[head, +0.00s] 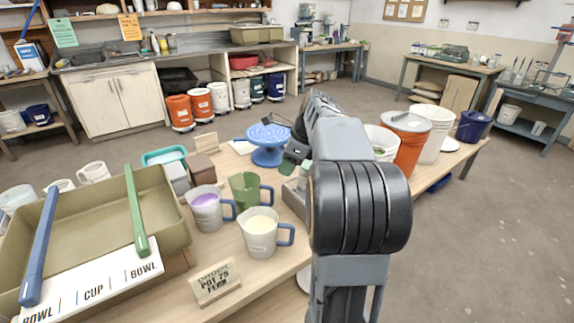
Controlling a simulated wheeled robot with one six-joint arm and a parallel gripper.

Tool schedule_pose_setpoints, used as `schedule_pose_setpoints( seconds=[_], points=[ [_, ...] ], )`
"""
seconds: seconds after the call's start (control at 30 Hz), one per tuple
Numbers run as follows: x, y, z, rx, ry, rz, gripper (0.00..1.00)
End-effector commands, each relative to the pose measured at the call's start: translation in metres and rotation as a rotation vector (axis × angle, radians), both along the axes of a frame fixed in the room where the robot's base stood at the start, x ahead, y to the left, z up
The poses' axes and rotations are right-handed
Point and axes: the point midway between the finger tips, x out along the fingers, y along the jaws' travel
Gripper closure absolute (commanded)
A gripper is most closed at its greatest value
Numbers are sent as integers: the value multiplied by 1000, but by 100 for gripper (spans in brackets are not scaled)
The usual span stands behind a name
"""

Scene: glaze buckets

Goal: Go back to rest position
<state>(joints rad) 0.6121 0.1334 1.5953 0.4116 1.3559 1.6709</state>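My arm rises in the middle of the head view and reaches forward over the worktable (212,247). Its large rounded joint and grey links hide much of what lies behind. Dark parts near the blue banding wheel (268,140) seem to belong to the far end of my arm. My gripper cannot be made out clearly there, and neither its fingers nor anything held in them shows plainly.
Close on the left are a cream-filled jug (261,236), a purple-filled jug (207,211), a green jug (246,190) and an olive tray (176,230). On the right stand an orange bucket (409,148) and white bucket (436,137). Right-hand floor (480,240) is clear.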

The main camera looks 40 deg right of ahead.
Motion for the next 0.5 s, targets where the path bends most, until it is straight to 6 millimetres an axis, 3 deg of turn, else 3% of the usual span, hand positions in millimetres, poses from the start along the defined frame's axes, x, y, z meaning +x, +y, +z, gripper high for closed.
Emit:
schedule_pose_setpoints(
  seconds=[0.37,0.5],
  points=[
    [0,0,0,-6,-6,16,60],
    [2,-3,-1,-69,-58,150,60]
  ],
)
